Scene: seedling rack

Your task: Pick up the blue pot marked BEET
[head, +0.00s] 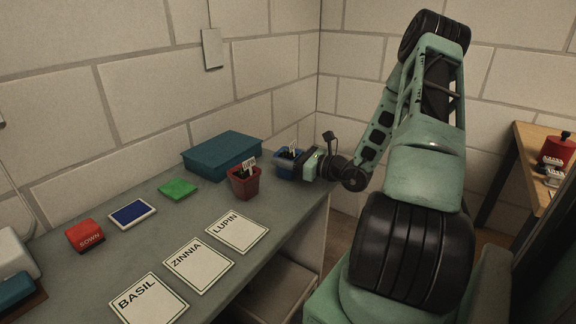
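A blue pot (282,168) with a small white label and a dark plant stands at the far right end of the grey bench, near the wall. The label's word is too small to read here. My gripper (297,166) is at the pot's right side, level with it, and partly hides it. The fingers overlap the pot in the head view. I cannot tell whether they are open or closed on it, or whether the pot touches the bench.
A red pot (243,184) with a white label stands just left of the blue pot. A teal box (222,155) is behind it. Cards marked LUPIN (237,232), ZINNIA (199,266) and BASIL (149,301) lie in front. A green block (178,189) lies left.

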